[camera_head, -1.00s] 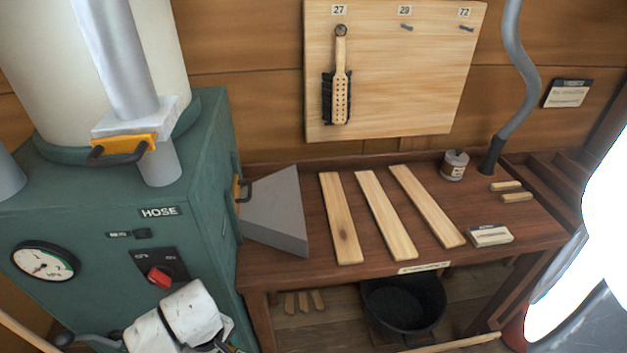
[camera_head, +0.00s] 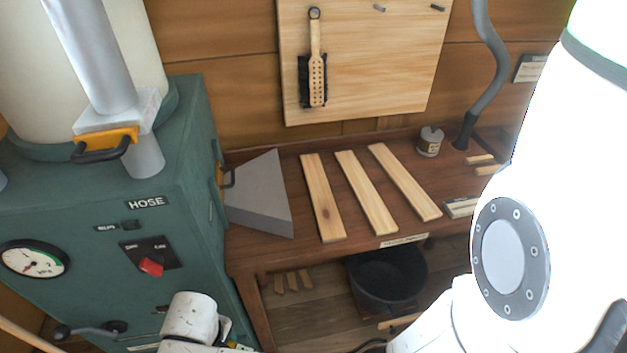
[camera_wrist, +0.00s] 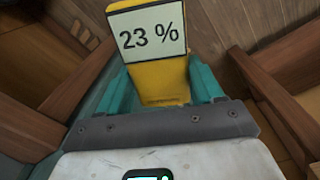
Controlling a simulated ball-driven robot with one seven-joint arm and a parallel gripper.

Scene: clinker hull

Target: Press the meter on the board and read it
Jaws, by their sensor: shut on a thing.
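The yellow meter (camera_wrist: 150,50) is in the wrist view, and its pale display reads "23 %". My gripper (camera_wrist: 163,88) is shut on it, with a teal finger on each side. I cannot tell whether the meter's far end touches anything. In the head view, three pale boards lie side by side on the brown bench: a left one (camera_head: 323,198), a middle one (camera_head: 366,192) and a right one (camera_head: 404,182). The gripper and meter are not seen in the head view.
A green cabinet (camera_head: 95,235) with a dial (camera_head: 34,259) and a red switch (camera_head: 151,267) stands left. A grey wedge (camera_head: 262,198) and a tin (camera_head: 430,141) sit on the bench. A brush (camera_head: 314,75) hangs above. A black bucket (camera_head: 385,278) is below. My white arm covers the right.

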